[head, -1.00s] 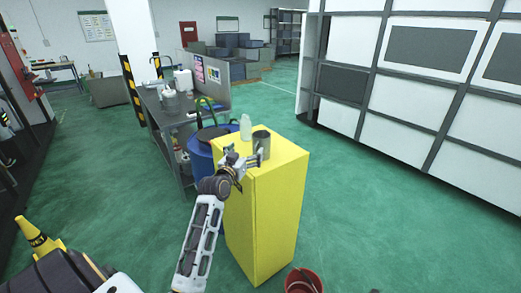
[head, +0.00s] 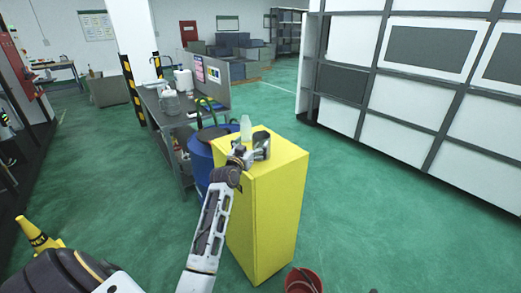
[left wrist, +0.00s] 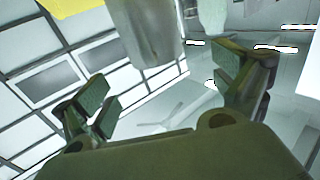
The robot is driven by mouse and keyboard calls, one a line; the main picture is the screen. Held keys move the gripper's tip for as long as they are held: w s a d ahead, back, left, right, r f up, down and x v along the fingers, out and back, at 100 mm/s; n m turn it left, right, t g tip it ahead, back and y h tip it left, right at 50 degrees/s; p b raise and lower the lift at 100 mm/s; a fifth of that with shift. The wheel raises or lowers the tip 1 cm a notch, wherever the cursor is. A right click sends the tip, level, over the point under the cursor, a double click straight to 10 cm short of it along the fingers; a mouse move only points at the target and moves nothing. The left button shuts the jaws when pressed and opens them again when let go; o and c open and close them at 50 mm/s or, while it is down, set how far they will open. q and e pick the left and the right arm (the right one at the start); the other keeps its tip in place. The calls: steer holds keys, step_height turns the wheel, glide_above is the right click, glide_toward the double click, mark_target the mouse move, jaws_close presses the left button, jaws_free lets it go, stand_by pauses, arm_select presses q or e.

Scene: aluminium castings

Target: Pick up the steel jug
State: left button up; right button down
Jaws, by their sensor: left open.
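The steel jug (head: 261,137) stands upright on top of the yellow cabinet (head: 265,205). My left gripper (head: 257,150) is open at the jug's near side, with its fingers reaching toward the jug and partly covering it. In the left wrist view the grey jug (left wrist: 150,28) shows at the top, between the directions of the two spread fingers of the gripper (left wrist: 165,88). I cannot tell whether a finger touches it. My right gripper is not in view.
A pale translucent bottle (head: 245,128) stands just left of the jug on the cabinet. A blue drum (head: 199,165) and a grey workbench (head: 168,120) are to the left. A red bucket (head: 300,281) is on the floor in front. Green floor to the right is clear.

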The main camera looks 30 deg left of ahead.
mark_target(261, 136)
arm_select(q)
steer(key=shift+w+a, duration=0.2)
steer(key=shift+w, duration=1.15)
steer(key=shift+w+a+f+p, duration=0.1)
steer(key=shift+w+p, duration=0.1)
steer(key=shift+w, duration=0.65)
steer(key=shift+w+a+r+p, duration=0.1)
steer(key=shift+w+p, duration=0.15)
steer(key=shift+w, duration=0.6)
steer(key=shift+w+a+f+p, duration=0.1)
steer(key=shift+w+p, duration=0.1)
steer(key=shift+w, duration=0.65)
steer(key=c, duration=1.5)
steer(key=shift+r+b, duration=0.35)
steer(key=shift+r, duration=4.75)
